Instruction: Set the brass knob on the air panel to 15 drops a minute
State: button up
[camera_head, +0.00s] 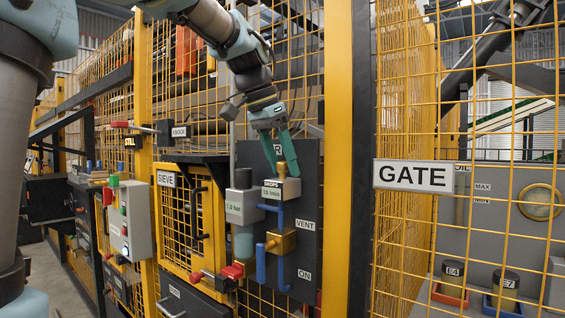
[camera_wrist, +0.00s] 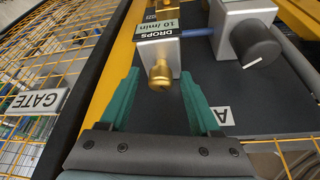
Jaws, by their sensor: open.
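The brass knob (camera_wrist: 160,76) stands on a light grey block on the dark air panel (camera_head: 308,165). In the head view, the knob (camera_head: 281,170) is partly hidden by my gripper. The drops display (camera_head: 272,191) is below it; in the wrist view the display (camera_wrist: 158,31) reads 10 /min. My gripper (camera_wrist: 158,80) is open, one teal finger on each side of the knob. Gaps show on both sides in the wrist view, so the fingers look clear of it. In the head view, my gripper (camera_head: 284,172) reaches down from above the panel.
Left of the knob is a grey regulator (camera_head: 242,206) with a dark knob, reading 1.0 bar. Below is a brass valve (camera_head: 281,241) with blue pipe and handle near VENT and ON labels. A yellow post (camera_head: 339,150) and GATE sign (camera_head: 413,176) are to the right.

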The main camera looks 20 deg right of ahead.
jog(key=shift+c, duration=0.4)
grip_shut()
jog(key=shift+r+m, duration=0.1)
jog(key=shift+m, duration=0.3)
jog(key=shift+m+g+p, duration=0.35)
jog(key=shift+m+g, duration=0.25)
jog(key=shift+m, duration=0.75)
jog(key=shift+m+g+p, duration=0.3)
jog(key=shift+m+g, duration=0.3)
jog(key=shift+m, duration=0.75)
jog(key=shift+o, duration=0.4)
grip_release()
